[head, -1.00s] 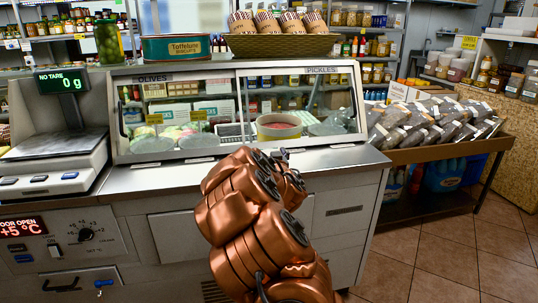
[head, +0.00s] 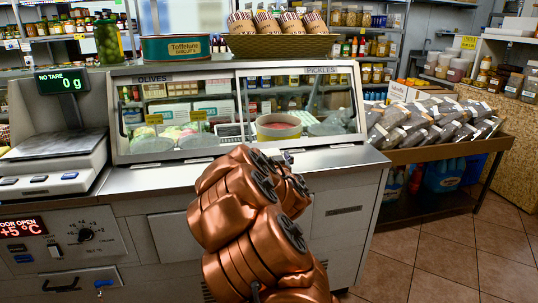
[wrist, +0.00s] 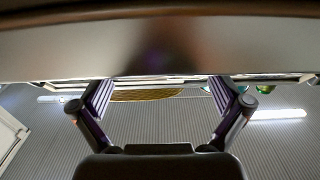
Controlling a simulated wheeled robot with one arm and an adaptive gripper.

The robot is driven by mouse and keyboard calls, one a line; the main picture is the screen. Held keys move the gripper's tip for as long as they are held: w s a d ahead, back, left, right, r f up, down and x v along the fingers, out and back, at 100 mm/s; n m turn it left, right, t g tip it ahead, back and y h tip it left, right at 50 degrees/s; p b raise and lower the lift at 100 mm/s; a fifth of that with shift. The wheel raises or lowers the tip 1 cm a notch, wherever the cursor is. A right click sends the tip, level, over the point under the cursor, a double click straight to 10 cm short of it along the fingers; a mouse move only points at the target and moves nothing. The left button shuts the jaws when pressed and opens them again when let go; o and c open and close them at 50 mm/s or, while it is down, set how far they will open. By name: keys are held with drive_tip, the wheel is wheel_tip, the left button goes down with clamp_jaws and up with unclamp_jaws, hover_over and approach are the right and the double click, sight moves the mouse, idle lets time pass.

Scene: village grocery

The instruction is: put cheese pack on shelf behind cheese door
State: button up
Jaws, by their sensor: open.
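My gripper (wrist: 162,98) shows in the wrist view with its two purple-and-grey fingers spread apart and nothing visible between them. The case's two sliding panes are labelled OLIVES (head: 153,78) and PICKLES (head: 322,70). I can make out no cheese pack and no door labelled cheese in either view. A red display (head: 24,227) at the lower left reads door open, +5°C.
A scale (head: 56,150) stands on the left. A biscuit tin (head: 184,48) and a wicker basket (head: 280,45) stand on the case. A slanted rack of bags (head: 430,122) is on the right. A broad pale surface (wrist: 60,52) lies close above the fingers in the wrist view. Tiled floor is free at right.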

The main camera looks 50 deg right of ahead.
drive_tip(key=b+v, duration=0.6)
drive_tip(key=v, duration=0.2)
drive_tip(key=shift+s+a, duration=0.25)
drive_tip(key=shift+s, duration=0.05)
idle(0.3)
